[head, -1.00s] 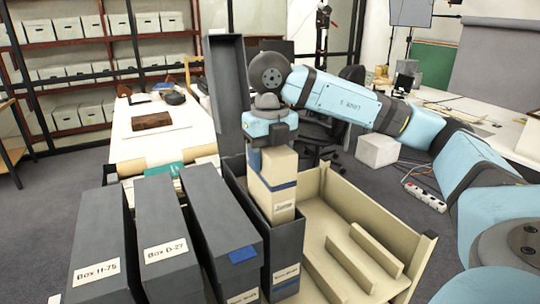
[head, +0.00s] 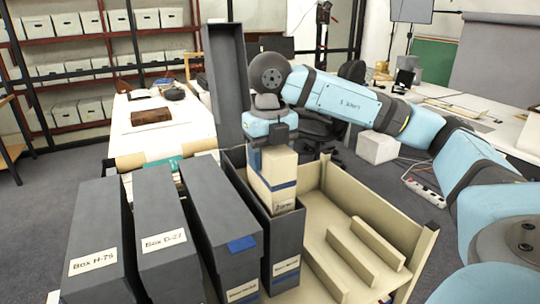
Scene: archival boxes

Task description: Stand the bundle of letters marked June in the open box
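The bundle of letters marked June (head: 273,178) is cream with blue bands and a small label on its near face. It is upright inside the open dark grey box (head: 285,238), its upper part standing above the rim and its bottom hidden by the box walls. The box's tall lid (head: 224,85) stands open behind it. My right gripper (head: 271,142) points down at the bundle's top end and appears shut on it; the fingertips are mostly hidden. My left gripper is not in view.
Closed grey boxes stand in a row to the left, including Box H-75 (head: 95,240) and Box D-27 (head: 160,228). A cream tray with dividers (head: 408,240) lies right of the open box. A white table (head: 180,133) with a brown book (head: 152,116) is behind.

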